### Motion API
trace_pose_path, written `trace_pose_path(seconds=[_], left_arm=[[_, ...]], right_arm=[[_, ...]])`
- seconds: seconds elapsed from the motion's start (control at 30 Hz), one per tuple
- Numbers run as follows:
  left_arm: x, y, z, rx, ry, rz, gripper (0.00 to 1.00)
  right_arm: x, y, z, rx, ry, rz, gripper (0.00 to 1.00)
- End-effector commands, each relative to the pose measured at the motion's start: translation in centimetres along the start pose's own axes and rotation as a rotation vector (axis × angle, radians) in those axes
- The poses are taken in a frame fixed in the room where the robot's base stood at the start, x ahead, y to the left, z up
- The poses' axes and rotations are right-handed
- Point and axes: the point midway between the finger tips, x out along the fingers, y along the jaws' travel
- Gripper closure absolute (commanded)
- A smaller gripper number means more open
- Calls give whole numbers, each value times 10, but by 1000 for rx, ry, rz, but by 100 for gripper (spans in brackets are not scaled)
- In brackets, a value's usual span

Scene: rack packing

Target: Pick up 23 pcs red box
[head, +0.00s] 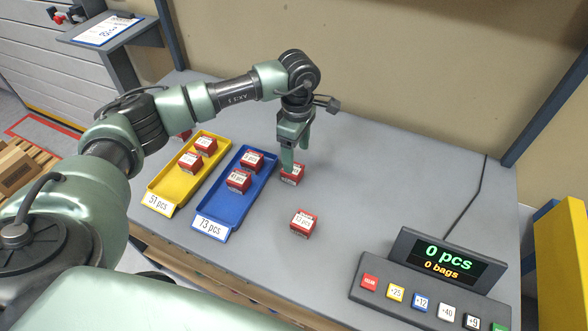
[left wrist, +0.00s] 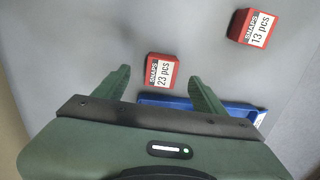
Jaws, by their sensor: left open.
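The red box labelled 23 pcs (left wrist: 160,70) shows in the left wrist view between and slightly beyond the fingertips of my left gripper (left wrist: 158,82). In the head view, this red box (head: 293,180) stands on the grey table right of the blue tray, partly hidden by my left gripper (head: 291,160). The gripper points down at it, open, with nothing held. I cannot tell whether the fingers touch the box. My right gripper does not show.
Another red box, labelled 13 pcs (head: 302,224), stands nearer the front. The blue tray (head: 216,212) and yellow tray (head: 164,188) hold red boxes to the left. A counter display (head: 447,258) with buttons stands front right.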

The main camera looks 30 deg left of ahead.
Motion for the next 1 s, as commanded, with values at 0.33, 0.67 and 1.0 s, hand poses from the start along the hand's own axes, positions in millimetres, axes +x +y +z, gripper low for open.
trace_pose_path(seconds=[0.33, 0.67, 1.0], left_arm=[[44, -6, -3, 0, -4, -5, 29], [67, -4, -2, 0, -6, 1, 29], [66, -4, -2, 0, -7, 1, 96]], right_arm=[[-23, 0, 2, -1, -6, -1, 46], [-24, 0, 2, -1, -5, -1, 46], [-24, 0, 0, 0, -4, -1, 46]])
